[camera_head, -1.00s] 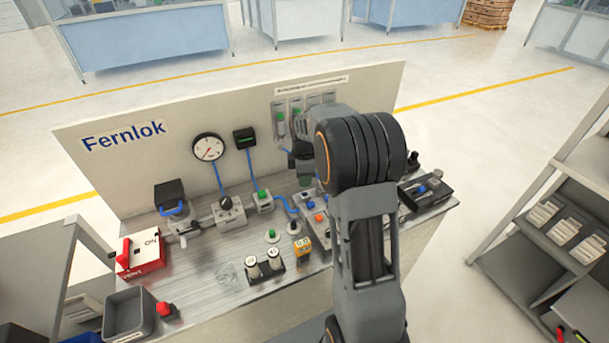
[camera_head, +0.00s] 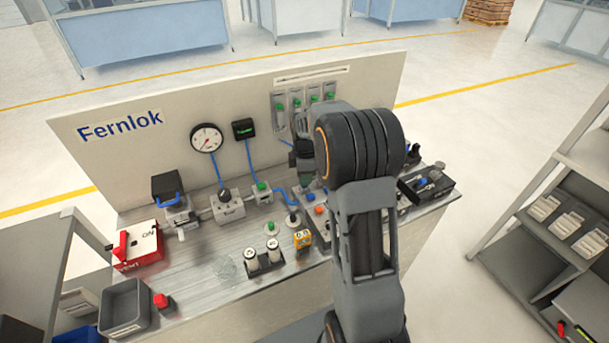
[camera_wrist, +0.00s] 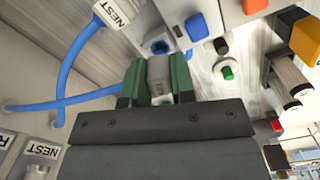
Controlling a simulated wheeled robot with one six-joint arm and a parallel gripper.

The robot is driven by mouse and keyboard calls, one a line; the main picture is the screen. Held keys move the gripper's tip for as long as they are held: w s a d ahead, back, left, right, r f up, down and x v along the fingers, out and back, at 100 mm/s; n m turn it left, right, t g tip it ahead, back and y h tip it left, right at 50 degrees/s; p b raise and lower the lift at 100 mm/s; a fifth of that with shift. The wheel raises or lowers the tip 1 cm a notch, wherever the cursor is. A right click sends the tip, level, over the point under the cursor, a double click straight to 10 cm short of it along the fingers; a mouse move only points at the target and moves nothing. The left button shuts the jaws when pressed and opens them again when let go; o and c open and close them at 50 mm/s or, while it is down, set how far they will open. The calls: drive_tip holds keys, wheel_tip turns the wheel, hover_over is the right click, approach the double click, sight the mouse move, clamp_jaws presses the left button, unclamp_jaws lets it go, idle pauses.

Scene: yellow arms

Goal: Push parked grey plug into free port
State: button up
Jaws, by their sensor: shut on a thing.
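My gripper (camera_wrist: 157,82) is shut on a grey plug (camera_wrist: 158,70), held between its two green finger pads in the wrist view. In the head view my gripper (camera_head: 303,155) is at the back panel's right side, largely hidden by my arm, and the plug cannot be made out there.
A blue button (camera_wrist: 196,27) and an orange block (camera_wrist: 306,40) are to the right. A gauge (camera_head: 206,138) is on the back panel (camera_head: 120,175).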

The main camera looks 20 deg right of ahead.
drive_tip(key=shift+f+b, duration=0.75)
drive_tip(key=shift+f, duration=0.4)
idle(0.5)
drive_tip(key=o, duration=1)
drive_tip(key=shift+r, duration=0.1)
wheel_tip(320, 180, up, 9)
drive_tip(key=p, duration=0.6)
drive_tip(key=shift+p, duration=0.35)
